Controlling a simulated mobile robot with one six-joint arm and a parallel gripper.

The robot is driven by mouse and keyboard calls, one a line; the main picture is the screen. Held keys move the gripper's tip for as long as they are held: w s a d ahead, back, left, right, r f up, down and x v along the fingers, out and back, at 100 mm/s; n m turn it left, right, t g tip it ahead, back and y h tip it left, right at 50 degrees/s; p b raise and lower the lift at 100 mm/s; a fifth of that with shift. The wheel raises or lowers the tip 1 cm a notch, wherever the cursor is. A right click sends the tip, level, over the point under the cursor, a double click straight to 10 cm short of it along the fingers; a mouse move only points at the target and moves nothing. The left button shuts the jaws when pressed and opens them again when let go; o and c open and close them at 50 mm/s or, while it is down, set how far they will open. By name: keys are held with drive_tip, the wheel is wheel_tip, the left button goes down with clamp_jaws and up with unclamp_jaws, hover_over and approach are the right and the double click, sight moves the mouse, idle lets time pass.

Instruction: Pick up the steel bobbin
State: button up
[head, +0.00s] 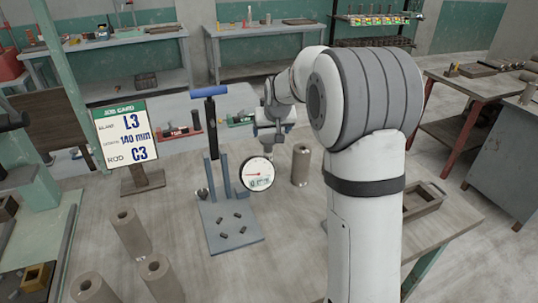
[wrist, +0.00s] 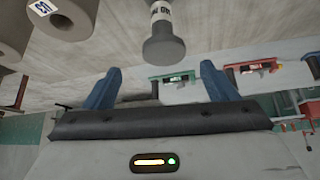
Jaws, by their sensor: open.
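My gripper (wrist: 160,69) is open, with its two blue fingers spread and nothing between them in the wrist view. A dark grey flanged piece with a white label (wrist: 163,48) shows beyond the gap between the fingers; it looks like the steel bobbin, but I cannot be sure. It appears apart from both fingers. In the head view my gripper (head: 271,138) is above the table, behind the round dial gauge (head: 258,175).
A press stand with a blue handle (head: 209,91) stands on a grey-blue plate (head: 232,243). Several hollow cylinders stand on the table, one right of the gauge (head: 301,165), others at front left (head: 132,235). A job card (head: 125,136) stands at left. An open box (head: 423,205) lies right.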

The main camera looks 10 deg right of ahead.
sight(268, 138)
drive_tip(key=x, duration=0.5)
drive_tip(key=p+x, duration=0.1)
drive_tip(key=x, duration=0.1)
drive_tip(key=shift+w+a+f, duration=0.1)
drive_tip(key=shift+a+f, duration=0.1)
drive_tip(key=shift+a, duration=0.05)
drive_tip(key=shift+c, duration=0.6)
drive_tip(key=c, duration=1.6)
drive_tip(key=shift+r, duration=0.1)
